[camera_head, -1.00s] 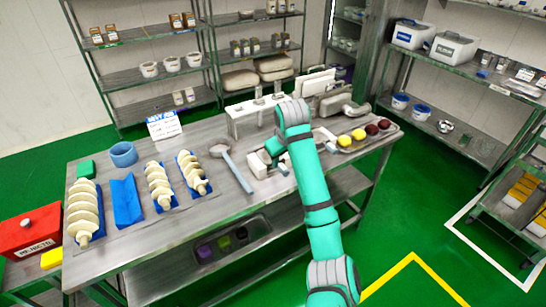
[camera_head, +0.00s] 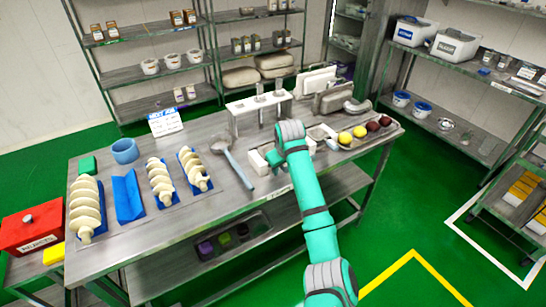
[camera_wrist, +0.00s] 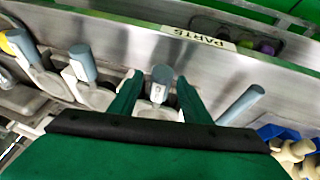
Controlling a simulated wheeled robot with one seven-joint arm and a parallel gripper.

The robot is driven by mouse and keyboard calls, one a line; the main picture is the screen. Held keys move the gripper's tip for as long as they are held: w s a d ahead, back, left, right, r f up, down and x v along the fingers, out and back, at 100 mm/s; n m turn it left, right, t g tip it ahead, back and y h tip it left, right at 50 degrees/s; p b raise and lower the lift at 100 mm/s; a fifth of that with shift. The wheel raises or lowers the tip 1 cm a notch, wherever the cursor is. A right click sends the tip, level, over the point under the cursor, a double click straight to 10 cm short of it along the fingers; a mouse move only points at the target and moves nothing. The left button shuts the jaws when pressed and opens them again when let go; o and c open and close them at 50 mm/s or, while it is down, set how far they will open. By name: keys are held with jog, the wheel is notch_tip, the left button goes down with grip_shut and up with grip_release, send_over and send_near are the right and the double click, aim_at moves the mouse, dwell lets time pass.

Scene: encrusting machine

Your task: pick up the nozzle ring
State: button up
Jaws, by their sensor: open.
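A blue ring-shaped part (camera_head: 125,152) stands at the back left of the steel table; I cannot tell for sure that it is the nozzle ring. My gripper (camera_wrist: 160,95) is far to its right, low over the table's middle right. Its two green fingers are apart. Between them in the wrist view is a blue-grey cylinder (camera_wrist: 162,74) with a pale part below it; I cannot tell whether the fingers touch it. In the head view my arm hides most of the fingers and what lies under them.
Similar blue-grey cylinders (camera_wrist: 82,62) on grey bases stand beside my gripper. A ladle (camera_head: 236,168) lies left of it, a white rack (camera_head: 258,108) stands behind, and cream augers (camera_head: 86,208) on blue stands are at left. Yellow and dark red balls (camera_head: 360,131) lie right.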

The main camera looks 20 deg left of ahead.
grip_shut()
jog(key=shift+r, duration=0.1)
